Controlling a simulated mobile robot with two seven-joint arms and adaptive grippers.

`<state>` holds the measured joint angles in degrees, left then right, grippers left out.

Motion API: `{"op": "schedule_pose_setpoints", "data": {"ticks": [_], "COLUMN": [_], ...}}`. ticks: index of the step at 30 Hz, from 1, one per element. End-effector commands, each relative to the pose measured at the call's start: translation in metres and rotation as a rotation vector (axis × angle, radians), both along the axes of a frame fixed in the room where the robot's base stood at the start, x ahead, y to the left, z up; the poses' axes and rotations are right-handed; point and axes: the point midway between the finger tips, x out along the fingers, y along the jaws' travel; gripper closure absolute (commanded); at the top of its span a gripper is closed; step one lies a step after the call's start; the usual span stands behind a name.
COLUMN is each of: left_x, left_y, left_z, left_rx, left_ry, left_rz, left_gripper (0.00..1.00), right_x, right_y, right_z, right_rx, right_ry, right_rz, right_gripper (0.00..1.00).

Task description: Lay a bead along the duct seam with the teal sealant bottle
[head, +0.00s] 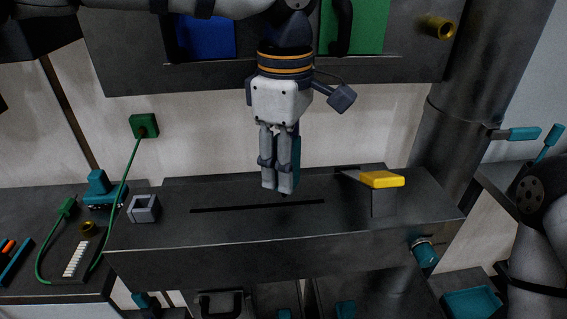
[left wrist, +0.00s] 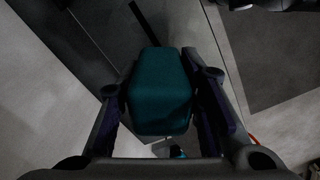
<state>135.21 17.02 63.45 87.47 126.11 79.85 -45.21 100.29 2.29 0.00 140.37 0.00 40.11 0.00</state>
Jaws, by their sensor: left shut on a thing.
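My left gripper (head: 279,188) points down over the grey duct (head: 170,232), shut on the teal sealant bottle (head: 296,152). In the head view the fingers hide most of the bottle; a teal strip shows at their right side. My right gripper is not in view.
A yellow-topped tool (head: 382,180) stands on the duct right of the seam. A grey square ring (head: 143,208) sits at its left end. A green plug and cable (head: 128,170) run at left. A thick pipe (head: 458,110) rises at right. Teal bins lie below.

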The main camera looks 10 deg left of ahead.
Motion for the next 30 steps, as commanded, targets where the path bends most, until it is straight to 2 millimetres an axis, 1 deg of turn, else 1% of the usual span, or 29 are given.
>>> {"op": "schedule_pose_setpoints", "data": {"ticks": [5, 18, 30], "left_x": [-0.001, 0.0, 0.0], "left_y": [0.0, 0.0, 0.0], "left_z": [0.001, -0.003, -0.014], "left_rx": [0.0, 0.0, 0.0], "left_ry": [0.0, 0.004, 0.004], "left_rz": [0.001, 0.0, 0.001], "left_gripper": [0.98, 0.98, 0.98], "right_x": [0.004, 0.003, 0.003], "right_y": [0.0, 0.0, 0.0], "right_z": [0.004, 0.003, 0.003], "right_rx": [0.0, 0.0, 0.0], "right_ry": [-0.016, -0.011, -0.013], "right_rz": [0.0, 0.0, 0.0], "right_gripper": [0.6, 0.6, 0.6]}}
